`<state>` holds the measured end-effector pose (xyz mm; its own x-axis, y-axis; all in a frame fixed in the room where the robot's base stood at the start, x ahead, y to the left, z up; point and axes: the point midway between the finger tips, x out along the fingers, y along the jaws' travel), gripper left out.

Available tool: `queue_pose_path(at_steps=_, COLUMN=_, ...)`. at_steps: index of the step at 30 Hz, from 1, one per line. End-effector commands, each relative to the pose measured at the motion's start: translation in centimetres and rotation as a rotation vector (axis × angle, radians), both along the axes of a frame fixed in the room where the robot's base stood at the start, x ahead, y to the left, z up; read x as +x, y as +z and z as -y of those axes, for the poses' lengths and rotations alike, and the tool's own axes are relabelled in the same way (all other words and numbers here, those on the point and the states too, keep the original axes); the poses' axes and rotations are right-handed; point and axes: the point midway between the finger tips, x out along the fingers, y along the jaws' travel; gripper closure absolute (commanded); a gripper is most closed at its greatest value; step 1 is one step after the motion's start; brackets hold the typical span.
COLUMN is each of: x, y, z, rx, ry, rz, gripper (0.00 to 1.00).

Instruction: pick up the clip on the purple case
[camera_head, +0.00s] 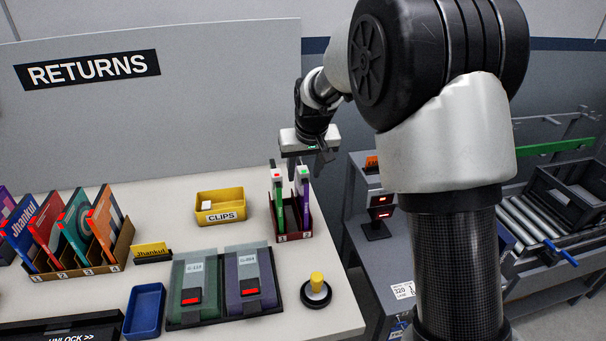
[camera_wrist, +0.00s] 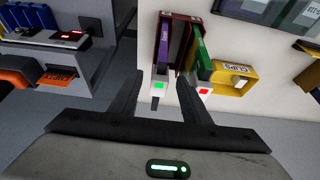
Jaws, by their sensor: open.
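The purple case (camera_head: 305,204) stands upright in a dark red rack (camera_head: 291,236) at the counter's right side. Its white clip (camera_head: 302,174), with a green light, sits on its top end. Beside it, to the left, a green case (camera_head: 279,210) carries a white clip with a red light (camera_head: 277,174). My gripper (camera_head: 307,166) is open and empty, pointing down over the rack. In the wrist view the purple case (camera_wrist: 163,48) and its clip (camera_wrist: 158,88) appear between the two fingers of my gripper (camera_wrist: 165,80). Contact with the clip cannot be told.
A yellow CLIPS bin (camera_head: 221,216) holding a white piece stands left of the rack. Two device cases (camera_head: 221,279), a yellow-topped knob (camera_head: 316,288) and a blue tray (camera_head: 144,311) are in front. A numbered rack of cases (camera_head: 85,268) stands far left.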

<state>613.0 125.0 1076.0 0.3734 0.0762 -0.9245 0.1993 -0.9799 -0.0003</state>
Motion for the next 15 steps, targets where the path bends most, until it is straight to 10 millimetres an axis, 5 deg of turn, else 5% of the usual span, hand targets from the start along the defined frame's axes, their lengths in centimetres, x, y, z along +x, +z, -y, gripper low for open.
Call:
queue_pose_path(at_steps=9, x=0.58, y=-1.19, z=-0.06, rx=-0.001, ry=0.0, rz=0.002, gripper=0.57)
queue_pose_path(at_steps=15, x=0.57, y=-1.18, z=-0.07, rx=0.0, ry=0.0, rz=0.002, gripper=0.89)
